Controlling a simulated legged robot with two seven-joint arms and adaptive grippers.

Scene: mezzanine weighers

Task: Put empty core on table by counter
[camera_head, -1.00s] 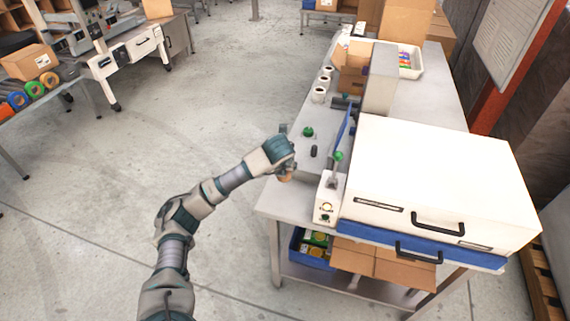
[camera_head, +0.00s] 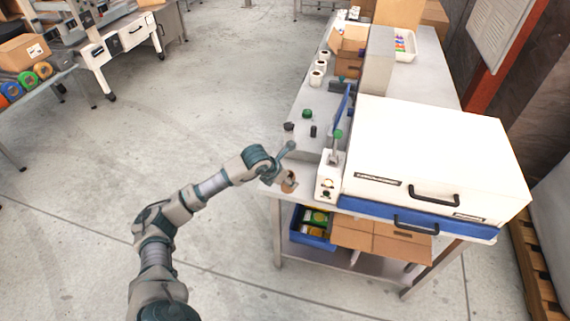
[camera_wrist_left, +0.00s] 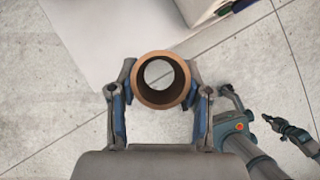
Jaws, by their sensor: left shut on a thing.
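The empty core (camera_head: 289,182) is a short brown cardboard tube. In the head view it appears over the near left corner of the grey table (camera_head: 305,143). My left gripper (camera_head: 285,165) is shut on it. In the left wrist view I look into the open end of the core (camera_wrist_left: 142,94), between the fingers of my left gripper (camera_wrist_left: 160,82). The table's corner and pale floor lie behind it. I cannot tell whether the core touches the tabletop.
A white machine (camera_head: 435,150) with black handles fills the table's near right. A small white box with a lever (camera_head: 329,178) stands close right of the core. White rolls (camera_head: 316,78) stand farther back. A blue bin (camera_head: 312,240) sits on the lower shelf.

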